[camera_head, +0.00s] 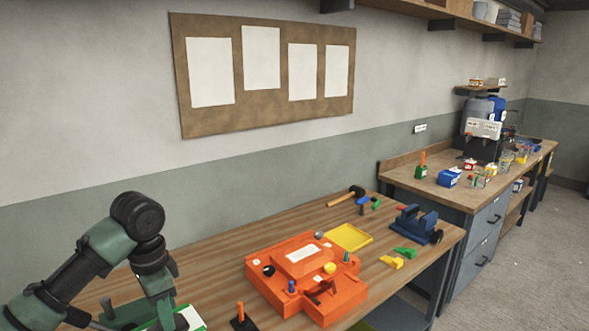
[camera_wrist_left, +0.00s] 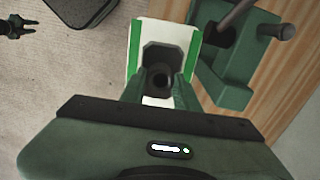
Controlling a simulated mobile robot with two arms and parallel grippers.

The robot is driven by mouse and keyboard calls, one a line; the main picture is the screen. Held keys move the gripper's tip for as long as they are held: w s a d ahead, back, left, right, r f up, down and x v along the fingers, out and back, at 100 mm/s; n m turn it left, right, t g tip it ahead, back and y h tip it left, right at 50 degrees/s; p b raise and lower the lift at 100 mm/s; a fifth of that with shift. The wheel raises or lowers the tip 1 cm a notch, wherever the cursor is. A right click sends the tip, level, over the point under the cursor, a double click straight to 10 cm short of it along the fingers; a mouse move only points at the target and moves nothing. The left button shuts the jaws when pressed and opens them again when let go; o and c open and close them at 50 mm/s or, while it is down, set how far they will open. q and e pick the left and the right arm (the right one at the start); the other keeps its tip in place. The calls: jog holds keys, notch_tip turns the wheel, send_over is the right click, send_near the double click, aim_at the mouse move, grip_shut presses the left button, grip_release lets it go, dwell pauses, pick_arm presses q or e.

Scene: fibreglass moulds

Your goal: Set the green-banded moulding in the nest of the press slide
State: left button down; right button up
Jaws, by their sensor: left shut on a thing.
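The green-banded moulding (camera_wrist_left: 141,48) is a white piece with green bands along its sides. My left gripper (camera_wrist_left: 160,85) is shut on it, in the left wrist view. In the head view part of the moulding (camera_head: 189,318) shows at the bottom edge, under my left gripper (camera_head: 165,308). A dark green block with grey rods (camera_wrist_left: 222,80) stands on the bench beside the moulding, to its right in the wrist view; I cannot tell whether it is the press slide. No nest is clearly visible. A small dark gripper, seemingly my right one (camera_wrist_left: 20,26), hangs over the floor.
An orange fixture (camera_head: 310,300) with coloured knobs sits mid-bench, with a yellow tray (camera_head: 349,238) behind it. A black block with an orange handle (camera_head: 241,320) stands left of the fixture. A blue vise (camera_head: 417,224) is at the right end.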

pick_arm(q)
jog(key=shift+s+d+f, duration=0.1)
jog(key=shift+s+f, duration=0.05)
jog(key=shift+f, duration=0.4)
jog(key=s+d+f+n+b, duration=0.3)
jog(key=s+f+n+b, duration=0.1)
jog(key=s, duration=0.4)
jog(key=s+d+f+n+b, duration=0.4)
jog(key=s+f, duration=0.3)
jog(key=s, duration=0.2)
jog(key=shift+n, duration=0.8)
jog(key=shift+s, duration=0.1)
